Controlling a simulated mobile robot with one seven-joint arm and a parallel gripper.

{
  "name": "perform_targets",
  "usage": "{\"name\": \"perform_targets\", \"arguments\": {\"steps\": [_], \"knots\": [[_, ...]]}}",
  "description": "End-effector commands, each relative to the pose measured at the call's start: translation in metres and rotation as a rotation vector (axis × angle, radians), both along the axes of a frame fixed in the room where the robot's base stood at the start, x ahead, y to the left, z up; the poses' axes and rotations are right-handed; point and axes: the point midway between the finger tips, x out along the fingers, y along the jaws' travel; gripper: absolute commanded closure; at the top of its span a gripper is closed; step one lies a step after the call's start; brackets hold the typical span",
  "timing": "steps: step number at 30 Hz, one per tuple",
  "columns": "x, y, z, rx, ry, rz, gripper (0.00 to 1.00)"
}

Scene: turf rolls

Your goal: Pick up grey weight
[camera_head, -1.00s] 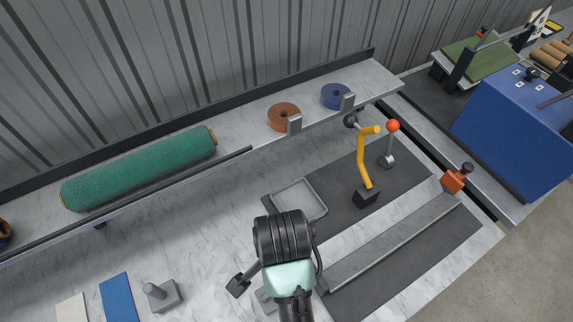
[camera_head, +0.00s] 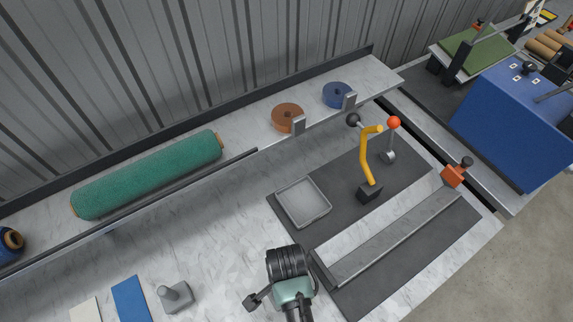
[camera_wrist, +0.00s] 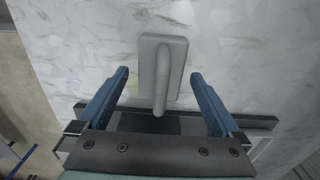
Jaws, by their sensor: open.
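The grey weight (camera_head: 174,296) is a block with a round upright handle, standing on the marbled worktop at the lower left of the head view. In the wrist view the grey weight (camera_wrist: 174,58) lies ahead, with its handle pointing toward me between the two fingers. My gripper (camera_wrist: 160,76) is open, with blue fingers spread either side of the handle and no visible contact. In the head view my arm's end shows at bottom centre, right of the weight; its fingertips are not clear there.
Blue (camera_head: 131,299) and white (camera_head: 86,311) plates lie left of the weight. A shallow grey tray (camera_head: 325,213), a yellow lever (camera_head: 364,157) and a long metal strip (camera_head: 392,237) stand right. A shelf behind holds a green turf roll (camera_head: 148,175) and tape rolls (camera_head: 287,116).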

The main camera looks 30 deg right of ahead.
Motion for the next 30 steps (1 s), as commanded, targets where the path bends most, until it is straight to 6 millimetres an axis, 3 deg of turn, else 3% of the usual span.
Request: {"name": "perform_targets", "arguments": {"steps": [6,14,30], "knots": [[0.0,0.0,-0.02,0.0,0.0,0.0,0.0],[0.0,0.0,-0.022,-0.001,-0.001,0.001,0.02],[0.0,0.0,-0.021,0.0,-0.001,0.001,0.99]]}}
